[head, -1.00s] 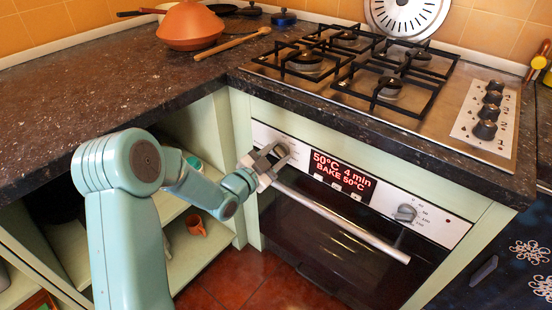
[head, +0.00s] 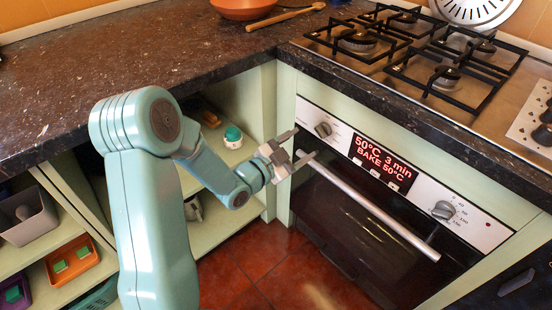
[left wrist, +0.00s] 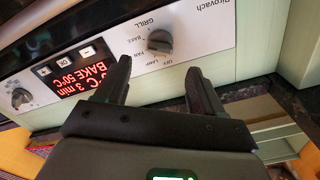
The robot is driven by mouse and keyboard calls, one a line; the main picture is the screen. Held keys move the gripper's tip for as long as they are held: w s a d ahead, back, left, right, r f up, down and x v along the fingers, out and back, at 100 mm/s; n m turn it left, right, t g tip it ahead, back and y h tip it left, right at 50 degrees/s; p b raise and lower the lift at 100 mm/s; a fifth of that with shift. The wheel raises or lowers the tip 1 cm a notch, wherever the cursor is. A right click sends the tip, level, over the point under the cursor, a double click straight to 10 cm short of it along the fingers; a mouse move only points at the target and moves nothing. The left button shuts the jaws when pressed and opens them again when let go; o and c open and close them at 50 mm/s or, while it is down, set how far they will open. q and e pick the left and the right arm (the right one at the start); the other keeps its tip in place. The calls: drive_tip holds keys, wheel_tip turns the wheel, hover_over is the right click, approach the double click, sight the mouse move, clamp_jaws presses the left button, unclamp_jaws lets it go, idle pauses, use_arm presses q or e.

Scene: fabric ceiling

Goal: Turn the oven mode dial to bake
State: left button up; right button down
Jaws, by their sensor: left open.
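The oven mode dial (head: 323,129) is a grey knob at the left end of the white oven panel. It also shows in the left wrist view (left wrist: 158,43), among the upside-down labels GRILL, BAKE, FAN, LAMP and OFF. The red display (head: 382,158) reads "50°C 3 min" and "BAKE 50°C". My left gripper (head: 303,145) is open and empty, just left of the dial and apart from it. In the left wrist view its two dark fingers (left wrist: 158,66) stand apart, with the dial beyond the gap between them. My right gripper is not in view.
The oven handle bar (head: 370,205) runs below the panel, close to my left gripper. A second dial (head: 443,210) sits at the panel's right. The dark countertop (head: 180,75) overhangs above. Open shelves (head: 225,175) with small items lie to the left.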

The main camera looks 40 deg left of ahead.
use_arm(q)
drive_tip(key=s, duration=0.9)
drive_tip(key=shift+a, duration=0.35)
drive_tip(key=shift+d, duration=0.1)
drive_tip(key=w+d+f+g+h, duration=0.2)
drive_tip(key=d+f+g, duration=0.1)
drive_tip(key=d+f, duration=0.55)
drive_tip(key=w+d+f+g+h, duration=0.25)
drive_tip(key=d+f, duration=0.35)
drive_tip(key=d, duration=0.6)
drive_tip(key=s+d+f+n+g, duration=0.45)
drive_tip(key=s+f+g, duration=0.25)
drive_tip(key=s+f, duration=0.4)
drive_tip(key=s+f+n+g+y, duration=0.2)
drive_tip(key=s+f+n+g, duration=0.25)
drive_tip(key=s, duration=0.25)
wheel_tip(320, 180, up, 23)
drive_tip(key=p, duration=2.2)
drive_tip(key=shift+w+a+g+p, duration=0.2)
drive_tip(key=shift+g+p, duration=0.1)
